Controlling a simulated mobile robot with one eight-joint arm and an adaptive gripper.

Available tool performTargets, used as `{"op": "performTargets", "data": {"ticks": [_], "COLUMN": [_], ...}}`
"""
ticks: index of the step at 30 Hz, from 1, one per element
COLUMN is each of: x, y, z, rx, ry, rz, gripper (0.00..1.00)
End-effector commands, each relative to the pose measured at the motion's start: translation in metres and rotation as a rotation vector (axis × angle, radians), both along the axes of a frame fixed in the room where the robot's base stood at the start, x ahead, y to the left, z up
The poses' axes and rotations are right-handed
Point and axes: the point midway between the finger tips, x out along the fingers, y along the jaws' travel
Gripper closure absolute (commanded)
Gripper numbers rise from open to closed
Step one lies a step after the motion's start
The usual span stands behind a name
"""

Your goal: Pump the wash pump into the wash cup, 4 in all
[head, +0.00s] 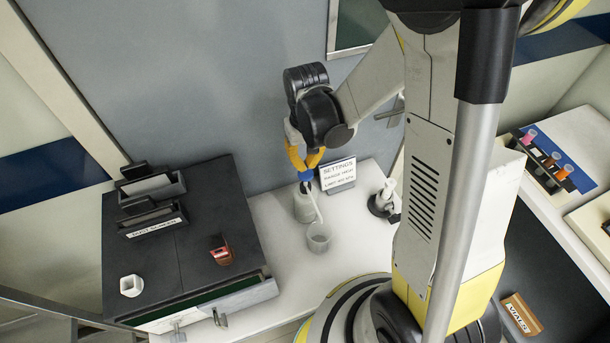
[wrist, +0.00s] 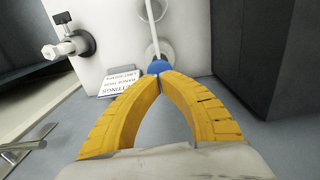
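The wash pump (head: 303,208) is a pale bottle with a blue top, standing upright on the white counter. Its thin white spout reaches over the wash cup (head: 318,238), a small grey open cup beside it. The cup's contents cannot be made out. My gripper (head: 306,168) has its yellow fingers pointing down at the blue top. In the wrist view, the fingertips of my gripper (wrist: 160,74) meet right at the blue top (wrist: 157,67); they appear to touch it from above, not around it. The fingers hide most of the bottle there.
A settings sign (head: 338,174) stands close behind the pump. A dark-based device (head: 384,203) stands to its right. A dark cabinet (head: 150,255) at left holds trays, a white cup (head: 131,285) and a red-brown item (head: 221,250). A rack of coloured tubes (head: 552,165) is far right.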

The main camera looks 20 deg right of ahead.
Motion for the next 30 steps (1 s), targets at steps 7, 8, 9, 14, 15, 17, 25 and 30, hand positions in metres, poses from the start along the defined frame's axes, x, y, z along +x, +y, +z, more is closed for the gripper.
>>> {"op": "performTargets", "data": {"ticks": [7, 8, 9, 14, 15, 17, 25, 30], "x": [0.0, 0.0, 0.0, 0.0, 0.0, 0.0, 0.0, 0.0], "y": [0.0, 0.0, 0.0, 0.0, 0.0, 0.0, 0.0, 0.0], "z": [-0.01, -0.011, -0.012, -0.018, -0.019, -0.021, -0.031, -0.037], "rx": [0.0, 0.0, 0.0, 0.0, 0.0, 0.0, 0.0, 0.0], "ry": [0.0, 0.0, 0.0, 0.0, 0.0, 0.0, 0.0, 0.0], "rz": [0.0, 0.0, 0.0, 0.0, 0.0, 0.0, 0.0, 0.0], "gripper": [1.0, 1.0, 1.0, 1.0, 1.0, 1.0, 1.0, 1.0]}}
